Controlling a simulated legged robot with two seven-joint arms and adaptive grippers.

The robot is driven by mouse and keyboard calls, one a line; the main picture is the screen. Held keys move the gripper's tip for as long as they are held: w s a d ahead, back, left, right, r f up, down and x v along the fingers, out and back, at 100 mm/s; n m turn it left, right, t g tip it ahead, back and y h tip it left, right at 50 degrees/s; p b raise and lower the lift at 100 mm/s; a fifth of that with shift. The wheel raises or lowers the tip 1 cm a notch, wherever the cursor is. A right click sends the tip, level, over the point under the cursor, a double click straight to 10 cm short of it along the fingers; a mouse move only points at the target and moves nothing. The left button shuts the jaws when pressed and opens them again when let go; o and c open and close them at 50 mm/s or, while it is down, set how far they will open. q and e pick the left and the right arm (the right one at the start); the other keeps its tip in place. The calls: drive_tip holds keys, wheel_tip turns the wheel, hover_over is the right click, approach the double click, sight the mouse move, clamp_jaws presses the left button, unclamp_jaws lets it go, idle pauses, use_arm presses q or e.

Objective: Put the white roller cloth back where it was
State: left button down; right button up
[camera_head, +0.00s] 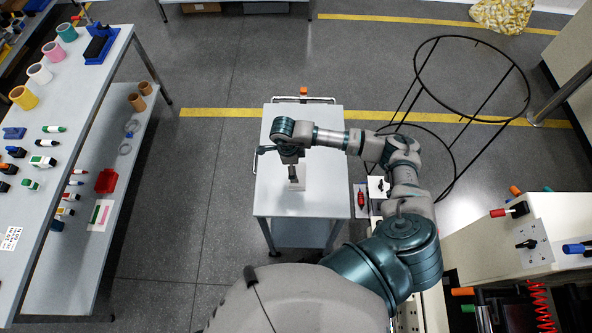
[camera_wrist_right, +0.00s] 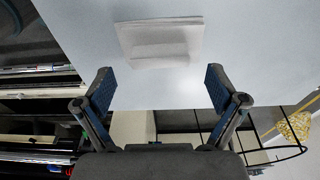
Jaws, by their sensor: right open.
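The white roller cloth (camera_wrist_right: 158,42) shows in the right wrist view as a folded, flat white rectangle lying on the pale grey top of a small cart (camera_head: 325,190). In the head view the cloth (camera_head: 299,174) is a small pale patch, partly hidden by my right gripper (camera_head: 294,184). My right gripper points down over the cart top. In the wrist view its two fingers (camera_wrist_right: 159,78) are spread wide with nothing between them, and the cloth lies beyond the fingertips, apart from them. My left gripper is not in view.
A long workbench (camera_head: 84,75) with tape rolls, markers and a blue dispenser stands at the left, with a lower shelf. A black wire frame (camera_head: 472,37) stands right of the cart. A panel with switches (camera_head: 535,240) is at the lower right. Floor between bench and cart is clear.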

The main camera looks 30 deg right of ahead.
wheel_tip(320, 180, up, 8)
drive_tip(key=a, duration=0.1)
drive_tip(key=shift+w+b, duration=0.35)
drive_tip(key=shift+b, duration=0.05)
